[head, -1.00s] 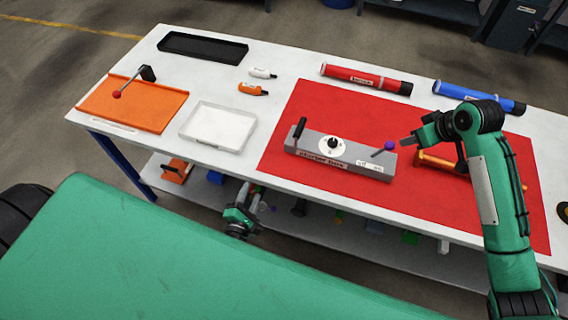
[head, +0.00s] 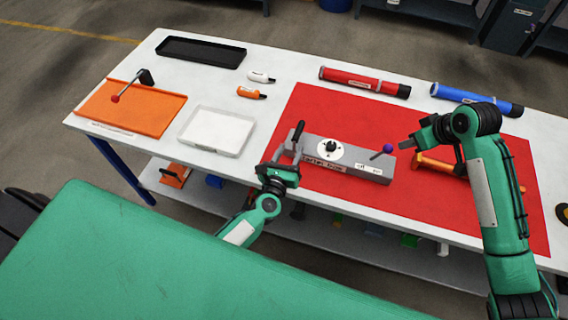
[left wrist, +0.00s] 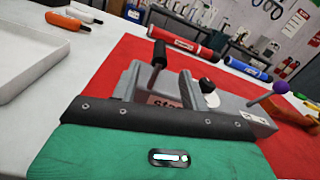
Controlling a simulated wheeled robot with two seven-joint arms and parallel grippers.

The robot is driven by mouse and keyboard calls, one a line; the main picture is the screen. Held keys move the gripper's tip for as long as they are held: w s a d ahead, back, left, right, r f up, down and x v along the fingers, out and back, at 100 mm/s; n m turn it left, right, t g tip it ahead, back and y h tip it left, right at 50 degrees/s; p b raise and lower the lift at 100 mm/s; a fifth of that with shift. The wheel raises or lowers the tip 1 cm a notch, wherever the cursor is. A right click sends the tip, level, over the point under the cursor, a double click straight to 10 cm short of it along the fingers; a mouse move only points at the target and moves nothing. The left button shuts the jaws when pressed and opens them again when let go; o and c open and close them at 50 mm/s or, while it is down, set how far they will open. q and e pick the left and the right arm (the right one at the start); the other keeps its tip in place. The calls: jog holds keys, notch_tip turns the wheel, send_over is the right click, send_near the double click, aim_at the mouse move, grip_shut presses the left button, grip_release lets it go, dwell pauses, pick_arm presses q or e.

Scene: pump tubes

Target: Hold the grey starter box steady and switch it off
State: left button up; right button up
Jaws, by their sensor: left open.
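The grey starter box (head: 343,168) lies on the red mat (head: 290,115). It has a black upright handle (head: 298,131) at its left end, a white dial with a black knob (head: 330,148) on top, and a lever with a purple ball (head: 388,149) at its right end. My left gripper (head: 287,158) is open near the box's left end, by the handle; contact cannot be told.
Red (head: 365,80) and blue (head: 470,97) tubes lie behind. A white tray (head: 218,130), an orange tray (head: 155,110), a black tray (head: 200,51) and two small bottles (head: 250,92) are to the left.

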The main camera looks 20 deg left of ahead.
aim_at(295, 139)
pick_arm(q)
jog(key=w, duration=0.8)
jog(key=shift+w, duration=0.1)
jog(key=shift+c, duration=0.3)
